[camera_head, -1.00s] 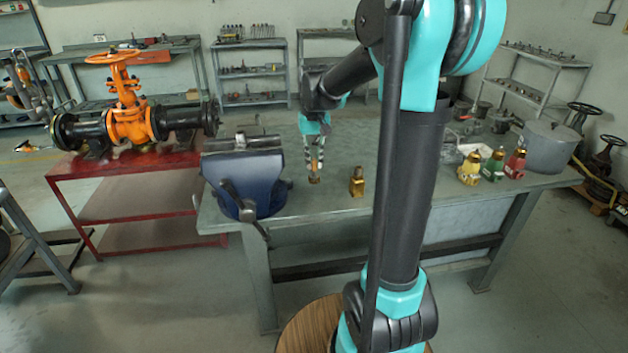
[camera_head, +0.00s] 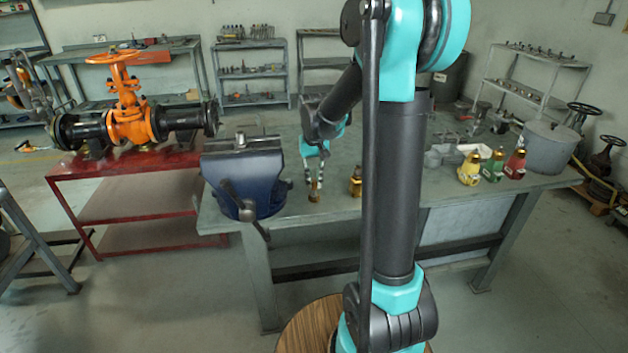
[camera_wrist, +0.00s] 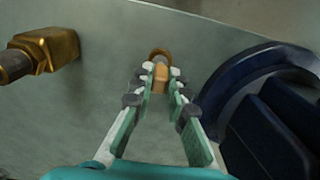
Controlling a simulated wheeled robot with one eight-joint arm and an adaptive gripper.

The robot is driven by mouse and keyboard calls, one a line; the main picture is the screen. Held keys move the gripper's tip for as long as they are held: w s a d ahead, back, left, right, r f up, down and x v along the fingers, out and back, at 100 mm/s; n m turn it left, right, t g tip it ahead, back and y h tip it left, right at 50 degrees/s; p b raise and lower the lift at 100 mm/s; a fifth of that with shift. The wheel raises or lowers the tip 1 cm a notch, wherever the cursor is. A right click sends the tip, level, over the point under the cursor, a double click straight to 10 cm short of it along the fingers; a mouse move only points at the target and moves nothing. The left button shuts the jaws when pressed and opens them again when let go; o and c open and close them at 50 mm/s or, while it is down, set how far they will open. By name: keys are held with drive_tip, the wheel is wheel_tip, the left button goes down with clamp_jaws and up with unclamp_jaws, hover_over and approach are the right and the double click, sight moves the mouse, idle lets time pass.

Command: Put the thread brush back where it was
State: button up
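The thread brush (camera_wrist: 160,76) is a small tan piece with a brass-coloured ring at its far end, between my fingertips in the wrist view. In the head view it shows as a small brown piece (camera_head: 314,196) below my gripper. My gripper (camera_head: 315,181) points down over the front of the workbench, between the blue vise and a brass fitting. In the wrist view my gripper (camera_wrist: 161,84) is closed on the brush from both sides. I cannot tell whether the brush touches the bench top.
The blue vise (camera_head: 243,180) stands close on the left, and the brass fitting (camera_head: 356,186) on the right. Yellow (camera_head: 469,170), green (camera_head: 492,167) and red (camera_head: 515,164) valve-like pieces and a grey pot (camera_head: 549,148) stand farther right. The orange gate valve (camera_head: 128,118) rests on a red table.

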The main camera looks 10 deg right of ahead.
drive_tip(key=o, duration=0.4)
wheel_tip(320, 180, up, 12)
drive_tip(key=s+d+f+t, duration=0.1)
drive_tip(key=s+f, duration=0.4)
drive_tip(key=s, duration=0.2)
drive_tip(key=s+d+f+t, duration=0.1)
drive_tip(key=s+f, duration=0.5)
drive_tip(key=s, duration=0.1)
drive_tip(key=s+d+f+t, duration=0.2)
drive_tip(key=s+f, duration=0.4)
drive_tip(key=s, duration=0.2)
drive_tip(key=shift+f, duration=0.2)
